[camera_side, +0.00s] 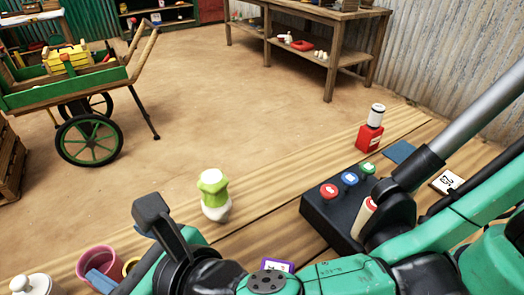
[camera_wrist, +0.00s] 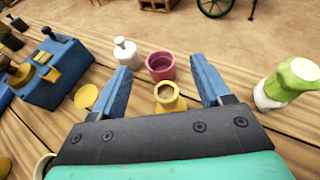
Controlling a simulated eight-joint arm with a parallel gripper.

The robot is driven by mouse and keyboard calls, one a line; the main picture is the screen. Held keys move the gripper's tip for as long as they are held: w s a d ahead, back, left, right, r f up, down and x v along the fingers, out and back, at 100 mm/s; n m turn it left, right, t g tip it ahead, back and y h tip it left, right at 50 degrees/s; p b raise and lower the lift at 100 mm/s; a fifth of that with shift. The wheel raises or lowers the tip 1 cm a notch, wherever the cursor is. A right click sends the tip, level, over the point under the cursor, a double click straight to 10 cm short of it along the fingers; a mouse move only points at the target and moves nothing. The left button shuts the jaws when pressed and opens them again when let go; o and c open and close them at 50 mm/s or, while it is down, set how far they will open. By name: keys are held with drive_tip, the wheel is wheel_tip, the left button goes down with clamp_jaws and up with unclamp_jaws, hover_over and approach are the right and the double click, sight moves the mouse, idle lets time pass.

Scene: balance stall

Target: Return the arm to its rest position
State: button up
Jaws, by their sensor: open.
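My gripper (camera_wrist: 166,90) is open in the wrist view, its two blue fingers spread apart. A yellow cup (camera_wrist: 170,101) shows between the fingers, and a pink cup (camera_wrist: 160,67) stands just beyond it; no contact with either can be made out. In the side view my green and black arm fills the lower right, and the gripper end is at the lower left edge. The pink cup (camera_side: 97,258) there is partly hidden by a blue finger, and only a sliver of the yellow cup shows.
A green and white bottle (camera_side: 214,196) stands on the wooden bench. A black box with coloured buttons (camera_side: 349,179), a red bottle (camera_side: 370,135) and a blue pad (camera_side: 399,151) are right. A white lidded pot (camera_side: 31,284) is at lower left. A blue box (camera_wrist: 50,82) is left in the wrist view.

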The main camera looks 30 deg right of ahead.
drive_tip(key=shift+r, duration=0.7)
drive_tip(key=w+d+m+g+h, duration=0.1)
drive_tip(key=w+d+m+h, duration=0.25)
drive_tip(key=d+m, duration=0.65)
drive_tip(key=w+d+m+g+h, duration=0.1)
drive_tip(key=w+d+m+h, duration=0.25)
drive_tip(key=d+m, duration=0.7)
drive_tip(key=s+d+m+g, duration=0.1)
drive_tip(key=s+d+m, duration=0.1)
drive_tip(key=d+m, duration=0.4)
drive_tip(key=s+d+f+m+g, duration=0.1)
drive_tip(key=d+m, duration=0.6)
drive_tip(key=m, duration=0.7)
drive_tip(key=shift+s+d, duration=0.15)
drive_tip(key=shift+s, duration=0.75)
